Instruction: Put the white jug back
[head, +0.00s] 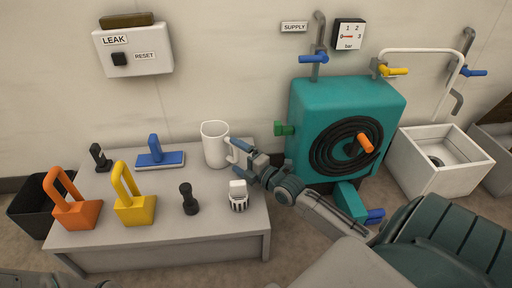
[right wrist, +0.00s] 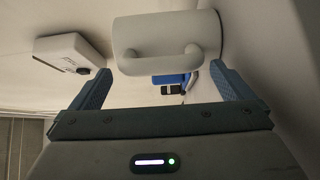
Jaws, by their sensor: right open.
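The white jug (head: 214,144) stands upright at the back right of the grey table, its handle toward my right gripper. My right gripper (head: 238,157) is open beside the jug's handle. In the right wrist view the jug (right wrist: 165,32) and its loop handle fill the space ahead of the two blue fingers of the gripper (right wrist: 165,88). The handle appears just beyond the fingertips; I cannot tell whether they touch.
On the grey table (head: 160,247) stand an orange-handled block (head: 75,212), a yellow one (head: 136,208), a blue one (head: 160,158), a black knob piece (head: 188,199) and a white-topped fitting (head: 238,196). A teal machine (head: 300,110) with a coiled hose stands to the right.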

